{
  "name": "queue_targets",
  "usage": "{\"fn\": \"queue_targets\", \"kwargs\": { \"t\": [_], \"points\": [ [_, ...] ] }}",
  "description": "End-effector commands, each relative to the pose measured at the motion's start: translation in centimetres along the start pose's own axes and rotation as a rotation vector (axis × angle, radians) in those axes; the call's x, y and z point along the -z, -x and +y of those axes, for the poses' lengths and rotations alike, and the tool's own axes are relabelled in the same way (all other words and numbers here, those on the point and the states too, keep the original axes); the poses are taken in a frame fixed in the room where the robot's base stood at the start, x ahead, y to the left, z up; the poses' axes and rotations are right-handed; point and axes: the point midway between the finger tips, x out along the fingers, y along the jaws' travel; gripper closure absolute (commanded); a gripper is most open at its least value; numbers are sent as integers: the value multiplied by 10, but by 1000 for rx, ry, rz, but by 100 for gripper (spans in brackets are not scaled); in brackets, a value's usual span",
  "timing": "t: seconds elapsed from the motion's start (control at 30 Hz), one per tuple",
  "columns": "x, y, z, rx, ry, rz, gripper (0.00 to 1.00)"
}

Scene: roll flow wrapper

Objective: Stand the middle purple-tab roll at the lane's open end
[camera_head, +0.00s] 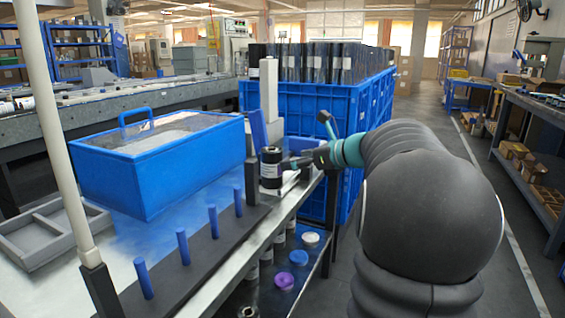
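A black roll (271,170) with a white label stands upright at the far end of the upper ledge, beside a dark post. Its top is dark and I see no purple tab on it. My gripper (288,164) reaches in from the right, with its dark fingers at the roll's right side; whether they close on it is too small to tell.
A black rail (203,251) with several blue pegs runs along the ledge. A blue bin (160,163) sits left of it, and a grey tray (48,235) lies farther left. A large blue crate (345,112) holding dark rolls stands behind. The aisle floor at right is clear.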

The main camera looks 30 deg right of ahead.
Motion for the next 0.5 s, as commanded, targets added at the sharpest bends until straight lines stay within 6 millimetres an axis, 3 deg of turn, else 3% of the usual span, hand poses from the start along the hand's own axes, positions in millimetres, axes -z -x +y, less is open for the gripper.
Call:
{"fn": "queue_targets", "kwargs": {
  "t": [0.2, 0.5],
  "points": [
    [0, 35, 0, 2, -1, -1, 12],
    [0, 48, 0, -1, -1, 0, 12]
  ]
}}
